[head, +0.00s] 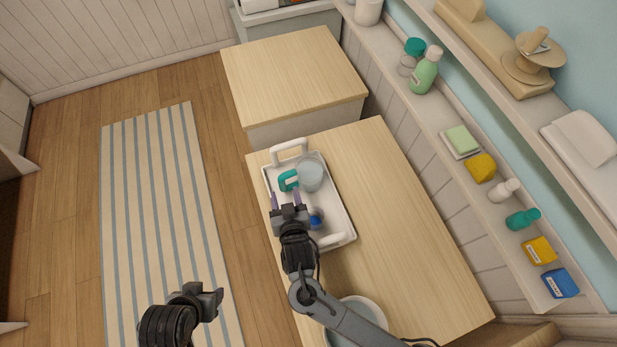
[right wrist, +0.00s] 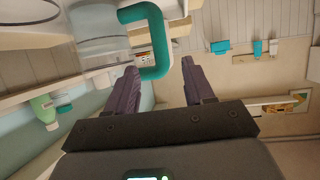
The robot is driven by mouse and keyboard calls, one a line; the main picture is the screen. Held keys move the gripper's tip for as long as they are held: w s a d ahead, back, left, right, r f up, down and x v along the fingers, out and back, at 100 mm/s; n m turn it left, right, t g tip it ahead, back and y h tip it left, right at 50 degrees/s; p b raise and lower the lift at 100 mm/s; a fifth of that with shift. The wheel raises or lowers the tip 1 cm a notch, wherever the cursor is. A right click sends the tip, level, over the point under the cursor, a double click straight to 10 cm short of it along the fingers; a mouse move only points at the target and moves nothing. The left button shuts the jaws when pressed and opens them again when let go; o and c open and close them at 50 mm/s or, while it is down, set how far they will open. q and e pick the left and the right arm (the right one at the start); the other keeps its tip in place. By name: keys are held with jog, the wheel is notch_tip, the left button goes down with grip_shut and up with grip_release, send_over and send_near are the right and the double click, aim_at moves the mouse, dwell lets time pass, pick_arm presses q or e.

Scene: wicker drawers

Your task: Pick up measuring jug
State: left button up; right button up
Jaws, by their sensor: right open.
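The measuring jug (head: 311,174) is a clear cup with a teal handle (head: 289,181). It sits in a white tray (head: 333,210) on the wooden counter. My right gripper (head: 286,197) is open, its fingertips just short of the teal handle. In the right wrist view, the clear jug body (right wrist: 98,38) is at upper left, and the teal handle (right wrist: 160,45) lies in front of the gap between the fingers (right wrist: 160,74). The jug's base is hidden there. My left gripper (head: 213,301) is low over the floor, apart from the counter; its jaw opening is unclear.
A blue item (head: 316,217) is in the tray, partly hidden by my right arm. A white bowl (head: 362,312) stands at the counter's near end. The counter right of the tray is clear. Bottles and boxes, including a green bottle (head: 425,74), line the wall shelf.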

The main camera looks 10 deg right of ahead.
aim_at(282, 185)
jog(key=shift+b+x, duration=0.4)
jog(key=shift+x, duration=2)
jog(key=shift+s+a+f, duration=0.1)
jog(key=shift+a+f, duration=0.05)
grip_shut()
